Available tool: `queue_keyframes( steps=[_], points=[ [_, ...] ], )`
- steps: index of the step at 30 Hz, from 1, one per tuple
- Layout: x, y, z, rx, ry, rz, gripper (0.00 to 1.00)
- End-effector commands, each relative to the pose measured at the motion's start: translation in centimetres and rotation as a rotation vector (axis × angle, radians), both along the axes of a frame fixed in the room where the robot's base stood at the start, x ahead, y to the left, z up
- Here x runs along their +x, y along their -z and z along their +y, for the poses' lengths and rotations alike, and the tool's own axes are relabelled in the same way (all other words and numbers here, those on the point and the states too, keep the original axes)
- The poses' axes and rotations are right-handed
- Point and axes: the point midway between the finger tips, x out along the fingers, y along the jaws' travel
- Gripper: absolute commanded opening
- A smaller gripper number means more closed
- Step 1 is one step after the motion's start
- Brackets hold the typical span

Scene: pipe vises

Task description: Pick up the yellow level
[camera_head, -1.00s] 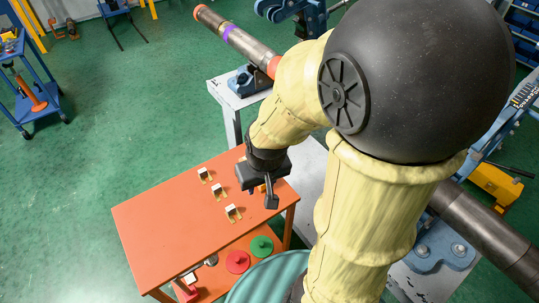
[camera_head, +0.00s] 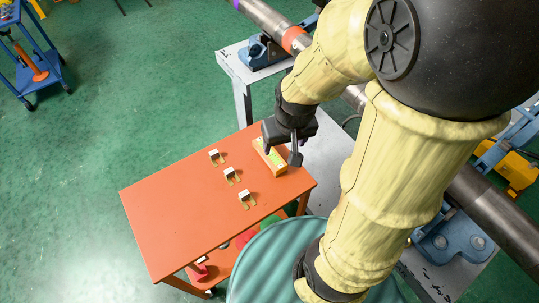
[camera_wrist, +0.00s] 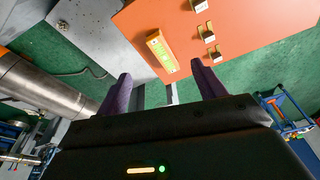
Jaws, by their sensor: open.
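The yellow level (camera_head: 269,156) lies on the orange table (camera_head: 190,205) near its far right corner, partly hidden by my gripper in the head view. In the wrist view the level (camera_wrist: 161,52) shows whole, a yellow-orange bar with greenish vials, lying ahead of the fingertips. My gripper (camera_wrist: 160,82) is open, with two purple fingers apart and nothing between them. In the head view my gripper (camera_head: 283,155) hangs above the table's far right edge, over or beside the level. The exact gap between fingers and level cannot be told.
Several small metal-and-yellow brackets (camera_head: 231,175) stand in a row on the table left of the level. A grey bench (camera_head: 237,67) with a blue vise (camera_head: 262,52) and a long steel pipe (camera_head: 265,18) stands behind. The table's left half is clear.

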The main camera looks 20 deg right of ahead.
Motion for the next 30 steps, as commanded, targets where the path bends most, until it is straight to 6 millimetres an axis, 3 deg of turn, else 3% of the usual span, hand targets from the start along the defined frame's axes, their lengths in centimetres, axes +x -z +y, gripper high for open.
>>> queue_keyframes(
  steps=[6,12,15,24,30],
  points=[
    [5.7,4.1,-0.4,-0.008,-0.124,0.054,0.69],
    [10.5,6.4,-0.6,-0.015,-0.261,0.094,0.69],
    [11.3,6.5,-0.6,-0.017,-0.292,0.101,0.69],
    [11.4,6.3,-0.6,-0.017,-0.294,0.102,0.69],
    [11.5,8.2,-0.6,-0.017,-0.295,0.105,0.69]
  ],
)
